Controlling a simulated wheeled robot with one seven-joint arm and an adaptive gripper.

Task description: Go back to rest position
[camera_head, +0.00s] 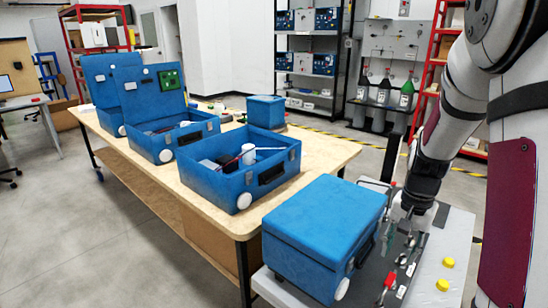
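My arm reaches down from the upper right. My gripper (405,222) points downward at the right edge of a closed blue case (328,222) in the front. The gripper is small here and partly hidden by its own wrist, so its fingers cannot be made out clearly. I cannot tell whether it touches the case. The closed case rests at the near end, over a grey surface (436,262), with its dark handle on the right side.
A wooden table (318,155) carries an open blue case (240,181), cases with raised lids (157,95) and a smaller closed blue box (265,110). Shelves stand behind; the left floor is clear.

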